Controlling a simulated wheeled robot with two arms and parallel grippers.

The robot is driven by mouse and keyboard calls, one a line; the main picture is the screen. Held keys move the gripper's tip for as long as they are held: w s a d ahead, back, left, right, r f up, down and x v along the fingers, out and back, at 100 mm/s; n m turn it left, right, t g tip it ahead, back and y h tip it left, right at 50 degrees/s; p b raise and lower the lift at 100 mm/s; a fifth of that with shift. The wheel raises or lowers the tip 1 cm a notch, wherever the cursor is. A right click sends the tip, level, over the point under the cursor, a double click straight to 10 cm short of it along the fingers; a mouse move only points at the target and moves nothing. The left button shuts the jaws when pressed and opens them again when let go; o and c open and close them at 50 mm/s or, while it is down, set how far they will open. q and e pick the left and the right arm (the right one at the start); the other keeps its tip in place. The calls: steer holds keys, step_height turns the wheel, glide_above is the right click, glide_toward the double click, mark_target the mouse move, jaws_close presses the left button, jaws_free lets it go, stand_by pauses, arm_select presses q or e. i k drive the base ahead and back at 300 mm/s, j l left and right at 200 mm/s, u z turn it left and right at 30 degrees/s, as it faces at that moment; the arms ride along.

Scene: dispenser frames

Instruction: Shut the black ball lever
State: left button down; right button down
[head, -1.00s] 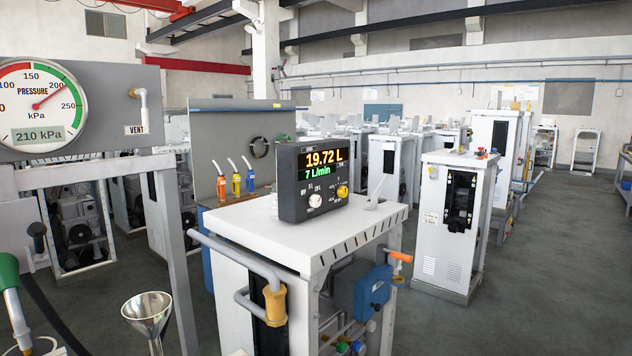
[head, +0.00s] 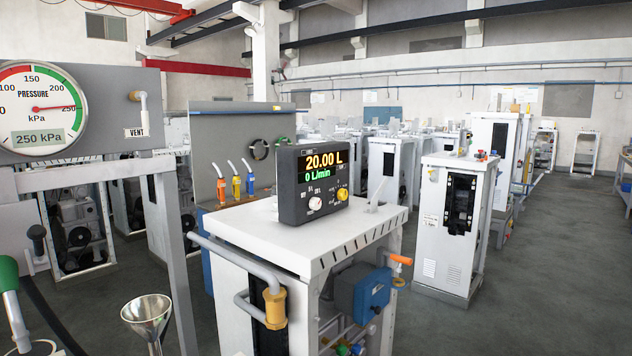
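A black ball lever (head: 37,232) stands at the left edge of the head view, below the gauge panel. Its black knob is on top, and its short stem runs down to a grey metal bracket. The lever looks roughly upright; its exact angle and what it joins to are hard to tell. The meter display (head: 324,166) on the white cabinet reads 20.00 L and 0 L/min. The pressure gauge (head: 40,108) reads 250 kPa. Neither of my grippers shows in this view.
A green nozzle (head: 8,273) with a black hose is at the lower left, beside a metal funnel (head: 148,315). A white cabinet (head: 330,236) with a grey pipe and orange handle (head: 399,260) fills the middle. Open floor (head: 530,300) lies at the right.

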mark_target(37, 232)
steer(key=u, duration=0.4)
steer(key=j+u, duration=0.15)
steer(key=u, duration=0.2)
steer(key=j+u, duration=0.1)
steer(key=u, duration=0.3)
